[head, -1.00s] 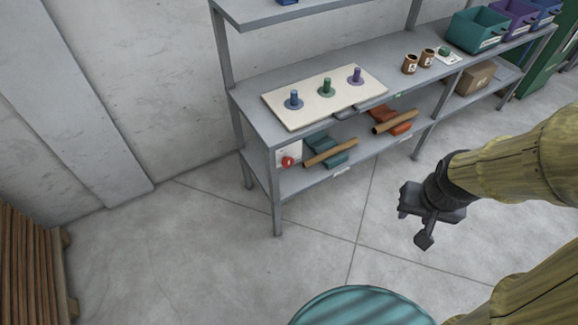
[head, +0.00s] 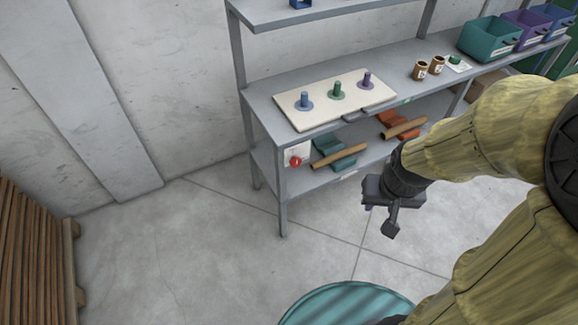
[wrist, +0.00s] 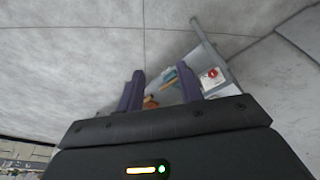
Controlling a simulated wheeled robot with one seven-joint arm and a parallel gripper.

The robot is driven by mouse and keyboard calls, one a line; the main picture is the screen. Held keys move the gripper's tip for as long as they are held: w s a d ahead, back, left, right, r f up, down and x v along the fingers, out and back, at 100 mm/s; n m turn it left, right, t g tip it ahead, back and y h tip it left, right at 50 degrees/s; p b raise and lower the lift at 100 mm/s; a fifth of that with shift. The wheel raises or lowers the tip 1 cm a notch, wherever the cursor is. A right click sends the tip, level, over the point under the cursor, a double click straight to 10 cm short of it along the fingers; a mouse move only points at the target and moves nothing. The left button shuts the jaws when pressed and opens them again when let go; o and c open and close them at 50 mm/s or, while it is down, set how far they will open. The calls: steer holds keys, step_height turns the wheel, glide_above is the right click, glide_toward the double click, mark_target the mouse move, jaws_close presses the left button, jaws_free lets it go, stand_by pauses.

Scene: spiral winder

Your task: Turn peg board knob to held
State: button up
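The peg board (head: 322,113) is a cream board with a blue, a green and a purple peg, flat on the shelf unit's upper deck. Below its left end, a red knob (head: 295,161) sits on a white plate (head: 304,150) at the unit's near left corner. The wrist view shows the red knob (wrist: 212,73) right of the fingers. My gripper (head: 382,214) is in front of the shelf, right of the knob and well apart from it. In the wrist view its two dark fingers (wrist: 163,90) stand apart with nothing gripped. The knob's pointer direction is too small to tell.
The grey shelf unit (head: 262,103) stands against the wall. Its lower deck holds teal and orange blocks with brown rolls. Brown cups (head: 420,70) and coloured bins (head: 487,40) stand right. A round teal top (head: 345,305) is in the foreground.

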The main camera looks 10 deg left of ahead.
steer(key=o, duration=0.3)
steer(key=shift+o, duration=1.3)
steer(key=shift+w+f, duration=0.3)
steer(key=w+a+f+n+t+y+b, duration=0.25)
steer(key=w+f+n+t+b, duration=0.4)
steer(key=w+f+b, duration=0.95)
steer(key=w+a+f+n+t+y+b, duration=0.2)
steer(key=w+a+f+t+y, duration=0.1)
steer(key=f, duration=0.6)
steer(key=w+a+f+n+t+y+b, duration=0.2)
steer(key=w+a+f+t+y+b, duration=0.1)
steer(key=f, duration=0.6)
steer(key=shift+w+a+f+y+b, duration=0.25)
steer(key=shift+a+y, duration=0.5)
steer(key=shift+a, duration=0.5)
steer(key=shift+r, duration=0.1)
